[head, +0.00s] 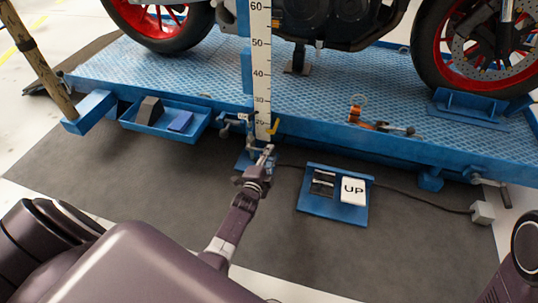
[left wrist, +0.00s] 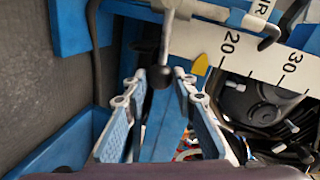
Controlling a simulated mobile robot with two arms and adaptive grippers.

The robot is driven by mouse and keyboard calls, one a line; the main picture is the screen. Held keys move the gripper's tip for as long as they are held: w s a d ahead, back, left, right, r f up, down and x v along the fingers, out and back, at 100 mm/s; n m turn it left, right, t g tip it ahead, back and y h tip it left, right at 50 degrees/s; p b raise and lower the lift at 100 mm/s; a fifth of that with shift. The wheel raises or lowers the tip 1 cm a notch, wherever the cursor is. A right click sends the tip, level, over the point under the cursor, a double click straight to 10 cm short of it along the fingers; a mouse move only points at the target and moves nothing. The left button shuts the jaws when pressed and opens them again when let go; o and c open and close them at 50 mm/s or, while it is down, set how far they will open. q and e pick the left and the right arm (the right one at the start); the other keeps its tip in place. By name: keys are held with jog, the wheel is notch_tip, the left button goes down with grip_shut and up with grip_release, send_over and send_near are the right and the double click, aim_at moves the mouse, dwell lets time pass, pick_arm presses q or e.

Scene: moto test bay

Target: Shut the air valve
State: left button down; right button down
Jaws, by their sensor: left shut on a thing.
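A metal lever with a black ball knob (left wrist: 160,77) shows in the left wrist view, beside a white ruler strip and near a partly cut-off label ending in "IR" (left wrist: 262,7). I take it for the air valve's lever. My left gripper (left wrist: 160,82) has its fingertips on either side of the knob and is shut on it. In the head view my left gripper (head: 265,158) is at the front edge of the blue lift, at the foot of the upright ruler (head: 261,70). It hides much of the valve there. A yellow pointer (head: 273,126) is just above it. My right gripper is out of view.
The blue lift table (head: 330,90) carries a motorcycle with red wheels. A blue tray (head: 165,120) holding a dark block and a blue piece is to the left. A blue pedal box (head: 335,212) marked "UP" lies on the dark mat, with a cable to a grey box (head: 482,212).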

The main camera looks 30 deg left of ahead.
pick_arm(q)
jog(key=shift+d+f+m, duration=0.15)
jog(key=shift+f+m, duration=0.15)
jog(key=shift+f, duration=0.2)
jog(key=shift+b, duration=0.3)
jog(key=c, duration=1.6)
grip_release()
notch_tip(320, 180, up, 10)
